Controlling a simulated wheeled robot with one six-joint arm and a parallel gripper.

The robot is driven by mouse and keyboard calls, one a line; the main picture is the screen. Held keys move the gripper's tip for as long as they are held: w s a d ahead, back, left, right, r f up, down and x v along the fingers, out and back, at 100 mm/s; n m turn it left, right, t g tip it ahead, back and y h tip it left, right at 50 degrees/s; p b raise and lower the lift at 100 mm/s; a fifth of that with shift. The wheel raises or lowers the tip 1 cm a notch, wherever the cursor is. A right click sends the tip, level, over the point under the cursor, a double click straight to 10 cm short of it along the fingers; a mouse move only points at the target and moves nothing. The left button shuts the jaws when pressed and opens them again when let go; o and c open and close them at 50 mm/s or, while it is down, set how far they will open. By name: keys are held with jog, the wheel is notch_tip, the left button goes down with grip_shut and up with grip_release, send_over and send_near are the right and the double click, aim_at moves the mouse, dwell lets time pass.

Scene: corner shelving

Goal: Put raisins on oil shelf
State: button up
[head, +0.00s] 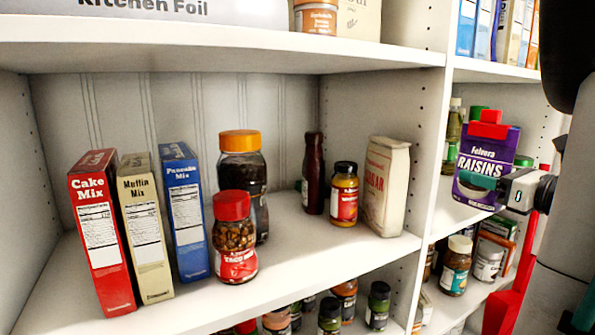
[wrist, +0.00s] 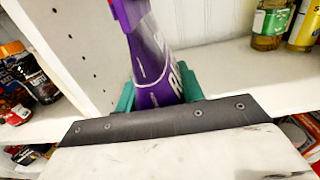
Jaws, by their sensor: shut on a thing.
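The purple raisins box (head: 487,155) is upright in the head view, in front of the right bay's middle shelf. My gripper (head: 484,183) comes from the right and its teal fingers are shut on the box's lower part. In the wrist view, the raisins box (wrist: 152,60) stands between the teal fingers (wrist: 158,92). The oil shelf (wrist: 225,75) shows there, with an oil bottle with a green label (wrist: 270,22) and a yellow bottle (wrist: 304,28) at the right. Whether the box touches the shelf cannot be told.
A white upright divider (head: 432,150) separates the bays, close to the left of the box. The left shelf holds mix boxes (head: 145,225), jars (head: 235,235) and a sugar bag (head: 386,185). More jars (head: 456,265) stand below. Bare shelf lies between the divider and the oil bottles.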

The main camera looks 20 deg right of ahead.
jog(key=w+d, duration=0.1)
jog(key=w, duration=0.2)
jog(key=w+d, duration=0.2)
jog(key=w, duration=0.2)
jog(key=w+d+f, duration=0.1)
jog(key=w, duration=0.3)
jog(key=shift+w+d+f, duration=0.1)
jog(key=shift+d, duration=0.3)
jog(key=shift+w+d+f, duration=0.1)
jog(key=shift+w+f, duration=0.1)
jog(key=shift+f, duration=0.05)
notch_tip(320, 180, down, 3)
jog(key=shift+r, duration=0.1)
jog(key=o, duration=1.2)
jog(key=shift+f, duration=0.2)
jog(key=shift+o, duration=0.2)
